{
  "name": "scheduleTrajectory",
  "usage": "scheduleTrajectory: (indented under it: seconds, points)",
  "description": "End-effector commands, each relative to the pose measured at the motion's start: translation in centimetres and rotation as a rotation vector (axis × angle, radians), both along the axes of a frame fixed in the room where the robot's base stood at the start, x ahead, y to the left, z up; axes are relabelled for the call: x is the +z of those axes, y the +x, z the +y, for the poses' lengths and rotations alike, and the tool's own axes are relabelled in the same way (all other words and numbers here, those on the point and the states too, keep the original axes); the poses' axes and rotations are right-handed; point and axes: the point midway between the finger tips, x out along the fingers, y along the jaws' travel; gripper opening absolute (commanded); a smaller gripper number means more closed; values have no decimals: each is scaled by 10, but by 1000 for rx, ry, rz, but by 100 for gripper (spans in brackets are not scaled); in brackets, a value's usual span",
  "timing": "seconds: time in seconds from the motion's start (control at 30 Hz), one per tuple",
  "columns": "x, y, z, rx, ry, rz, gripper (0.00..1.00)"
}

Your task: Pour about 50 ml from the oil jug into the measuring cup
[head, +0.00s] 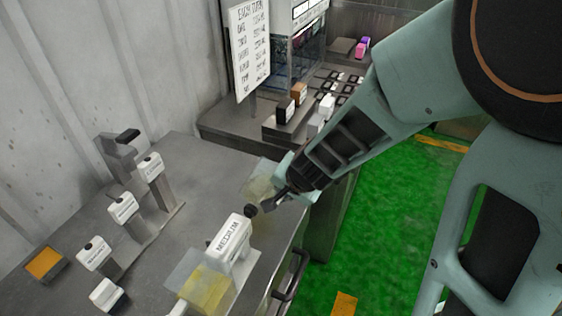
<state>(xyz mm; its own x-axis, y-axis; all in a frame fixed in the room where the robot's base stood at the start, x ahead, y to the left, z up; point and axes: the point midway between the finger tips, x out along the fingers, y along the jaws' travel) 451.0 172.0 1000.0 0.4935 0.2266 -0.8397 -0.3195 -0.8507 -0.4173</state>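My gripper (268,200) is over the right edge of the grey bench, its fingers partly hidden by its own body. A clear vessel with a pale yellow tint (259,184) is right at the fingertips; it looks tilted, and I cannot tell whether the fingers grip it. A second clear vessel (205,287), holding yellow liquid, stands near the front edge of the bench beside a white block labelled MEDIUM. I cannot tell for certain which vessel is the oil jug and which is the measuring cup. No markings on either are readable.
The white MEDIUM block (232,238) stands close below my gripper. Several white labelled blocks on grey stands (123,207) line the bench's left side, with an orange-topped box (45,264). Green floor (385,205) lies right.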

Motion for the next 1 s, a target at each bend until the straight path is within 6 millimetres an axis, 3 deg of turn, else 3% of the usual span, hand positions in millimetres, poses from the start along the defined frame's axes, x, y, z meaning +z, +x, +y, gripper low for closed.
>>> scheduleTrajectory:
  seconds: [0.43,1.0]
  points:
    - [0,0,0,0,-7,-6,0]
    - [0,-2,-1,-7,-142,-121,0]
